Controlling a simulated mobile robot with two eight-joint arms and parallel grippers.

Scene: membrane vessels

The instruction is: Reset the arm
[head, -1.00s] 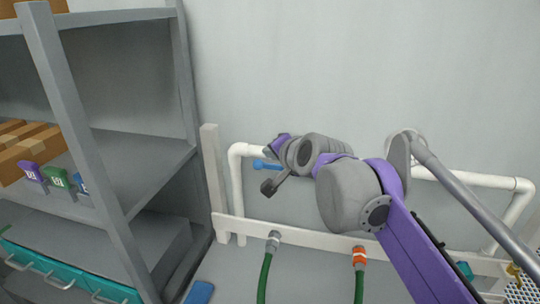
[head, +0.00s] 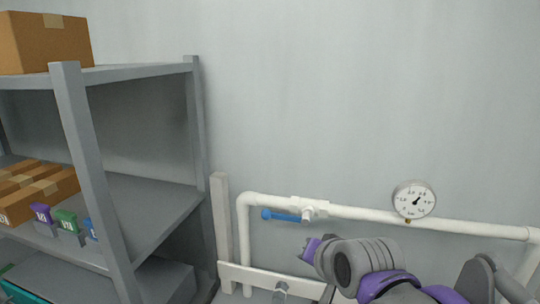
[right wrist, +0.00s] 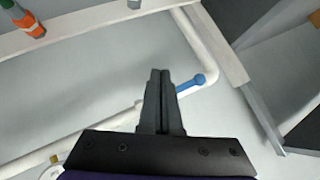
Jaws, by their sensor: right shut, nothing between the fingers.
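My right arm (head: 365,262) reaches in from the lower right of the head view, in front of the white pipe frame. Its fingers do not clearly show there. In the right wrist view my right gripper (right wrist: 160,73) has both dark fingers together, with nothing between them. A blue valve handle (right wrist: 190,86) shows just beside the fingers in that view; I cannot tell how far behind them it lies. In the head view the blue handle (head: 281,215) sits on the upper white pipe (head: 350,212), left of a white fitting. My left gripper is not in view.
A round pressure gauge (head: 414,198) stands on the upper pipe at right. A grey shelf rack (head: 150,195) on the left holds cardboard boxes (head: 45,42) and small coloured labelled items. In the wrist view an orange hose fitting (right wrist: 27,22) shows at upper left. The wall above the pipe is clear.

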